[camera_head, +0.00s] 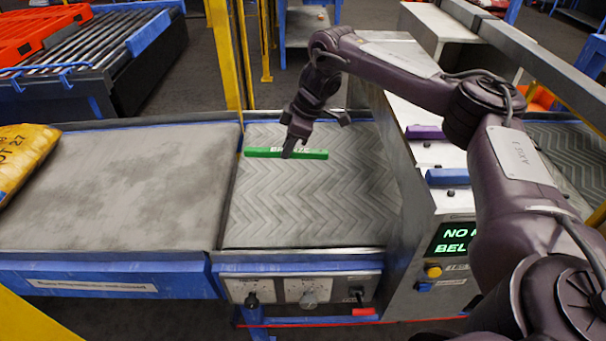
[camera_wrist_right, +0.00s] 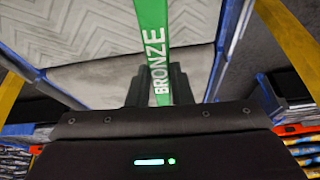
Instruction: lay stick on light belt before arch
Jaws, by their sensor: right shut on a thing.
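A green stick (camera_head: 262,152) with white lettering lies lengthwise across the picture at the far part of the light herringbone belt (camera_head: 310,205). In the right wrist view the stick (camera_wrist_right: 153,15) reads "BRONZE". My right gripper (camera_head: 289,150) reaches down from the right arm and is shut on the middle of the stick. The jaws show on both sides of it in the wrist view (camera_wrist_right: 158,85). Whether the stick touches the belt or is just above it I cannot tell. The grey arch housing (camera_head: 385,110) stands right of the stick. My left gripper is not in view.
A darker smooth belt (camera_head: 110,190) adjoins on the left, with a yellow sack (camera_head: 22,155) at its left end. A yellow post (camera_head: 238,55) rises behind the join. Purple (camera_head: 425,132) and blue (camera_head: 448,177) bars sit on the housing. The near herringbone belt is clear.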

